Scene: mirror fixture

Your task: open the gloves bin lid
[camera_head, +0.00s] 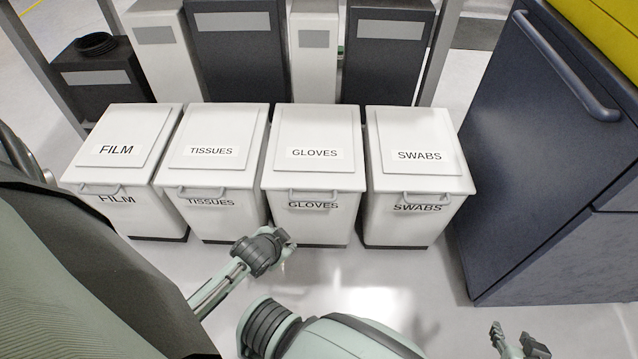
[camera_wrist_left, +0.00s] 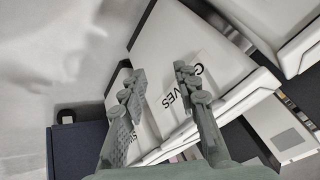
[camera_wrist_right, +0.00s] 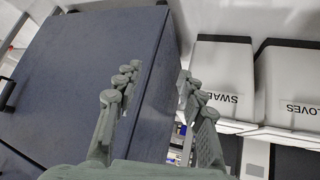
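The white gloves bin (camera_head: 310,225) stands third from the left in a row of bins. Its lid (camera_head: 313,130) lies flat and closed, with a handle (camera_head: 313,196) at the front edge. My left gripper (camera_head: 285,250) is low in front of the gloves bin, partly hidden by its own wrist. In the left wrist view my left gripper (camera_wrist_left: 160,73) is open and empty, with the bin's lettered front (camera_wrist_left: 205,62) beyond the fingertips. My right gripper (camera_head: 521,340) is low at the bottom right, away from the bins. It is open and empty in the right wrist view (camera_wrist_right: 159,75).
Closed film (camera_head: 125,130), tissues (camera_head: 215,130) and swabs (camera_head: 415,135) bins flank the gloves bin. A dark blue cabinet (camera_head: 530,140) with a bar handle stands at the right. More white and dark bins stand behind. The floor (camera_head: 350,270) in front is clear.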

